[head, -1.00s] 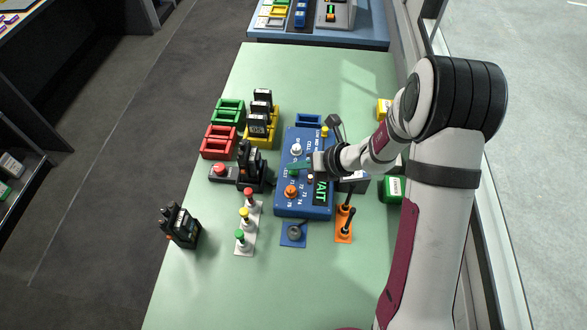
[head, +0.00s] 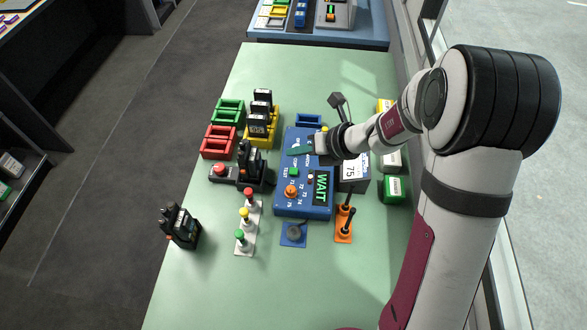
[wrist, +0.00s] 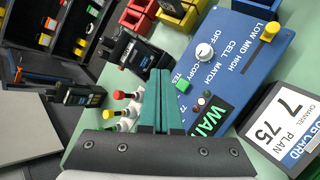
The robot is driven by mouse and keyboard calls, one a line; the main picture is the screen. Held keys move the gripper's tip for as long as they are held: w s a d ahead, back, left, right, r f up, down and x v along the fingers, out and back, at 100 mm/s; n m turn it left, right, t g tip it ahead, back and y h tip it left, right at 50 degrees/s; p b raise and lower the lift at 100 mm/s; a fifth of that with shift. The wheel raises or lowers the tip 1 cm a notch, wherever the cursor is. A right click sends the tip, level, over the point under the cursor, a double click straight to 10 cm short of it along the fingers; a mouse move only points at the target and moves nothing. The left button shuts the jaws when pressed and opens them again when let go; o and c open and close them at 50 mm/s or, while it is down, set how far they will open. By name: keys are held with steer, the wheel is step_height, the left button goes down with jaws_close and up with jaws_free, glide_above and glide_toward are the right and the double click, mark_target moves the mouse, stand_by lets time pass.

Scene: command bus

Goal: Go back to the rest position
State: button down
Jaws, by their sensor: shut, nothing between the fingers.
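My gripper (head: 300,149) is above the upper part of the blue control panel (head: 291,207) in the head view. Its green fingers are shut together with nothing between them. In the wrist view the shut fingers (wrist: 162,100) point up the picture, with the panel (wrist: 250,55) to their right. The panel shows a WAIT display (head: 320,188), an orange knob (head: 291,191), a white knob (wrist: 204,51) and a yellow slider knob (wrist: 271,28). My gripper hides part of the panel's top in the head view.
A card box (head: 354,172) reading 75 stands right of the panel. Red (head: 218,143), green (head: 228,111) and yellow (head: 262,139) trays, a radio in a charger (head: 255,170), another radio (head: 180,227), button posts (head: 246,220) and orange-based levers (head: 344,222) surround it. The near left table is clear.

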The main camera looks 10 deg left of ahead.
stand_by(0.7)
steer(key=s+r+n+g, duration=0.2)
steer(key=s+r+n, duration=0.5)
steer(key=n, duration=0.1)
steer(key=s+d+r+n+g+h, duration=0.1)
steer(key=s+d+n+h, duration=0.2)
steer(key=s+n, duration=0.6)
steer(key=s+d+r+n+g+h, duration=0.1)
steer(key=s+d+r+n+h, duration=0.1)
steer(key=s+d+n, duration=0.5)
steer(key=s+n+h, duration=0.1)
steer(key=s+n, duration=0.1)
steer(key=s, duration=0.3)
steer(key=shift+s+d+h, duration=0.3)
steer(key=shift+d, duration=0.1)
steer(key=c, duration=1.6)
jaws_free()
